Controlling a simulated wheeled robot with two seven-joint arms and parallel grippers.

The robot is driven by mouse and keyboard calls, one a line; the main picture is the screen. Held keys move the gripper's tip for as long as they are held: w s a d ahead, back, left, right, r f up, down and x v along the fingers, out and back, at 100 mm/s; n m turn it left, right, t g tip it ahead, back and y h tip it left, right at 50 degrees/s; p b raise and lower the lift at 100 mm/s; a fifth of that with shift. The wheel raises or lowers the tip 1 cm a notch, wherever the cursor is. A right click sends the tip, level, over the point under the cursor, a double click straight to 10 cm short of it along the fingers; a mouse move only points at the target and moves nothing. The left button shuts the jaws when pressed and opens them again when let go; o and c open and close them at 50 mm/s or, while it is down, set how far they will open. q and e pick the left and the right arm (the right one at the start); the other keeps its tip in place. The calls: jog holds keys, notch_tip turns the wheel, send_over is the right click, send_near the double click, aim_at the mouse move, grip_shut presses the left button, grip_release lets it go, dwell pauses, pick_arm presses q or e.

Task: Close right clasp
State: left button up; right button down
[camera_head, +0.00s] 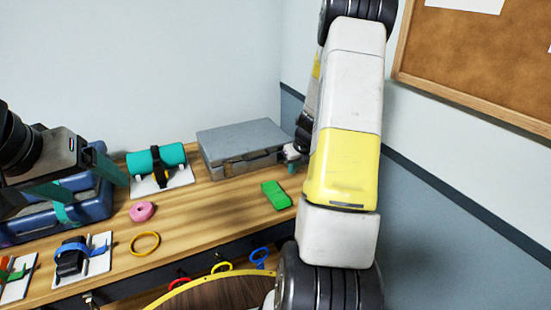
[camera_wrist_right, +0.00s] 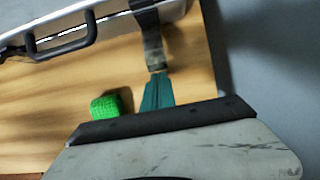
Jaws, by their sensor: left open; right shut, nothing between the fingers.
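The grey case (camera_head: 240,145) stands at the back right of the wooden table, lid down. In the right wrist view its front edge, black handle (camera_wrist_right: 62,42) and right clasp (camera_wrist_right: 152,42), a dark grey strip, show at the top. My right gripper (camera_wrist_right: 157,80) is shut and empty, its teal fingertips at the lower end of the clasp; I cannot tell whether they touch. In the head view my right gripper (camera_head: 292,160) is at the case's right end, partly hidden by my arm. I cannot tell whether the clasp is latched. My left gripper (camera_head: 95,197) is open over the blue case.
A green block (camera_head: 275,195) lies in front of the grey case. A teal roll (camera_head: 155,158) on a stand, pink tape (camera_head: 142,211), a yellow ring (camera_head: 145,244) and a blue case (camera_head: 95,207) are further left. The wall is close on the right.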

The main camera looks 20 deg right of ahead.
jog(key=shift+w+r, duration=0.15)
jog(key=shift+r, duration=0.2)
jog(key=shift+w+a+r, duration=0.1)
jog(key=shift+w+r, duration=0.3)
jog(key=shift+r, duration=0.3)
jog(key=shift+w+a+r, duration=0.1)
jog(key=shift+w+r, duration=0.3)
jog(key=shift+r, duration=0.25)
jog(key=shift+w+r+g, duration=0.8)
jog(key=shift+w+g, duration=0.15)
jog(key=shift+g, duration=0.45)
jog(key=shift+s+d, duration=0.1)
jog(key=shift+r, duration=0.8)
